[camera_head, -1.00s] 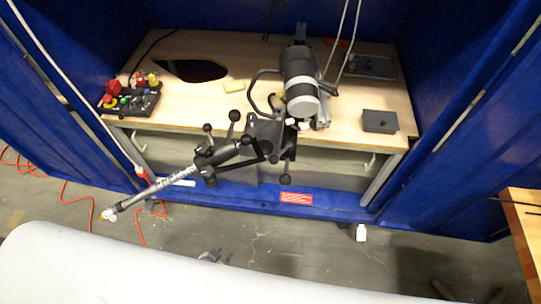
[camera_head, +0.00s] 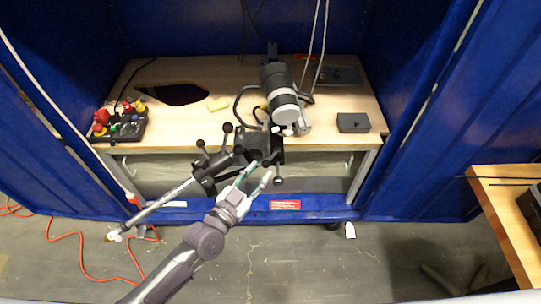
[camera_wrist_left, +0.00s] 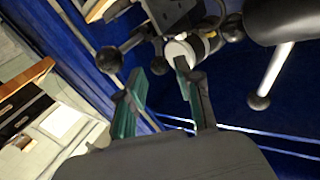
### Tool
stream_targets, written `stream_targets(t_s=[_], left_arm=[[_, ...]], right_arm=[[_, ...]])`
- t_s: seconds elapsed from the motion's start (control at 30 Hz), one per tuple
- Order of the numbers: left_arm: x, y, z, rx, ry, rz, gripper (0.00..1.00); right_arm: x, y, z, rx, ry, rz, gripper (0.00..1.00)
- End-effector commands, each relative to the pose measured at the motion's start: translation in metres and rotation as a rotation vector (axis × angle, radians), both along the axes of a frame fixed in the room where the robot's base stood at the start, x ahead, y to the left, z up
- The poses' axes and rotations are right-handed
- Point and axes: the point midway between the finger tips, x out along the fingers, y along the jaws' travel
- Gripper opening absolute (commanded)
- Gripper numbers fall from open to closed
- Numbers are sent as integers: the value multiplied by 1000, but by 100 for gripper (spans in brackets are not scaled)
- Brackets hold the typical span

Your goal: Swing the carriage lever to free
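A black carriage (camera_head: 262,146) with several ball-knobbed levers is mounted at the front edge of the wooden bench, below a grey and black motor-like cylinder (camera_head: 281,92). One knobbed lever (camera_head: 278,181) hangs below the carriage; another (camera_head: 227,128) stands up at its left. I cannot tell which is the carriage lever. My left gripper (camera_head: 256,178) is just in front of the carriage. In the left wrist view its green-padded fingers (camera_wrist_left: 163,88) are apart with no lever clearly between them. Black knobs show left (camera_wrist_left: 108,60) and right (camera_wrist_left: 258,101). My right gripper is out of view.
A long silver rod (camera_head: 160,204) sticks out front-left from the carriage area, close to my left arm. A control box with coloured buttons (camera_head: 125,127) is on the bench at left, a grey box (camera_head: 353,123) at right. Blue curtains (camera_head: 430,110) flank the bench.

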Motion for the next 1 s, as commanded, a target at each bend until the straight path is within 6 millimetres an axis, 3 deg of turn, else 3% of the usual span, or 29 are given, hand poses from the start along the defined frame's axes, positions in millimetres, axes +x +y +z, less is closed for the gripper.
stream_targets(t_s=[0.1,0.3,0.77,0.97,1.0], left_arm=[[23,-15,1,-1,-2,1,35],[47,-31,0,2,-1,0,35],[56,-38,0,1,1,0,35],[56,-37,0,1,1,0,1],[56,-37,0,1,1,0,0]], right_arm=[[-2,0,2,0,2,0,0],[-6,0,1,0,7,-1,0],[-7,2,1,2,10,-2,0],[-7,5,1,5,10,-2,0],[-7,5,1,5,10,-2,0]])
